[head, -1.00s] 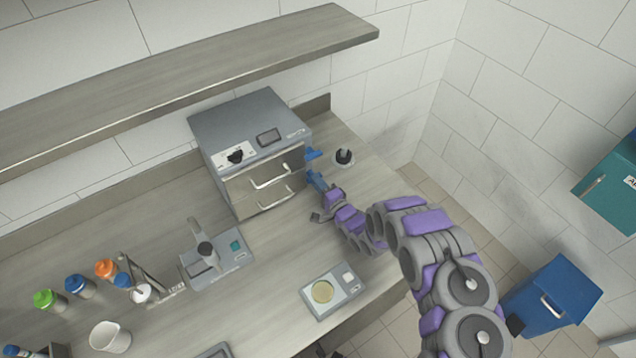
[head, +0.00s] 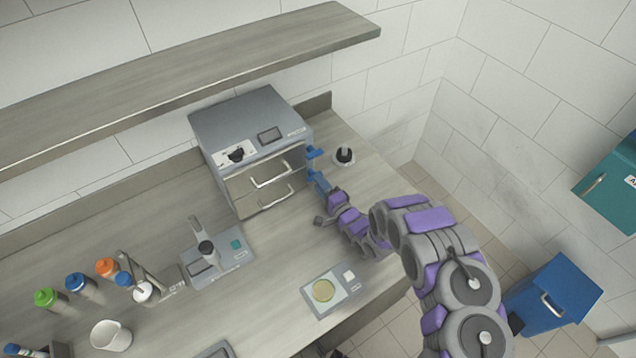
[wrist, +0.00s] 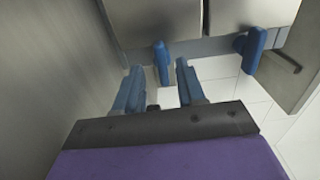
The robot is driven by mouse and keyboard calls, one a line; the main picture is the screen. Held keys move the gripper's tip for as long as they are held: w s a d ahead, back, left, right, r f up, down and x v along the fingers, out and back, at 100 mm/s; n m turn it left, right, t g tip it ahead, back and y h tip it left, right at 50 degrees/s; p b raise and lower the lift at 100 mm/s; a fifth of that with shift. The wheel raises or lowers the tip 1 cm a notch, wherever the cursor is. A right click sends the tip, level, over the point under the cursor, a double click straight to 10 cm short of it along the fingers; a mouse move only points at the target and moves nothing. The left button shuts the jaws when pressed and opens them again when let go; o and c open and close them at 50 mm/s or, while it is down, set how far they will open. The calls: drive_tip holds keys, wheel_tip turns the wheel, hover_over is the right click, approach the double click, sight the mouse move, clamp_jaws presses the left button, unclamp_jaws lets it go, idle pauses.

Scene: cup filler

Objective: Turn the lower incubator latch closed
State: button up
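The incubator (head: 250,125) is a grey box with two stacked fronts, each with a metal handle, at the back of the counter. Its blue upper latch (head: 314,153) sticks out at the right side and also shows in the wrist view (wrist: 254,52). The blue lower latch (wrist: 162,62) projects from the incubator's edge toward the camera in the wrist view. My gripper (wrist: 158,68) is open, its two blue fingers on either side of the lower latch's line, with gaps visible on both sides. In the head view my gripper (head: 317,177) blends with the lower latch.
A black-topped round item (head: 344,156) stands right of the incubator, close to my gripper. A scale with a yellow dish (head: 323,290) lies near the counter's front edge. Bottles and a white cup (head: 110,337) are at the left. A shelf (head: 190,75) overhangs the back.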

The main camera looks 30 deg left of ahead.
drive_tip(key=v, duration=1.5)
drive_tip(key=shift+s+d+f, duration=0.1)
drive_tip(key=shift+s+d, duration=0.1)
drive_tip(key=shift+d, duration=0.1)
